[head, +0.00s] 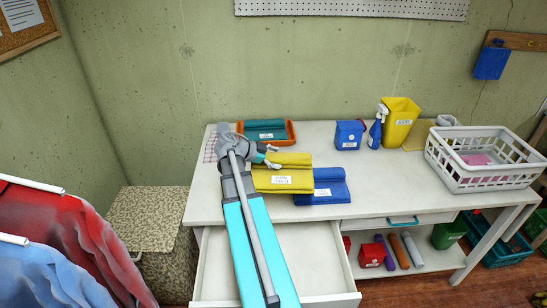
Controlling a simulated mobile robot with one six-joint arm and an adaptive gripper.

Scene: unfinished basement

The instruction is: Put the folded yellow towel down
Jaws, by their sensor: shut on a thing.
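The folded yellow towel (262,181) has a white label on its front and shows near the front left of the white table. My gripper (271,157) is shut on its back left part, and my arm comes up from the front to it. The towel overlaps the left part of a folded blue towel (335,187) in the picture. I cannot tell whether it touches the table or hangs just above it. The gripper's fingertips are small and partly hidden.
An orange tray (291,135) with a teal towel stands behind my gripper. A blue bin (350,134), spray bottle (376,130), yellow bin (401,122) and white basket (487,183) stand to the right. The table's middle right is clear. An open drawer (318,262) sticks out in front.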

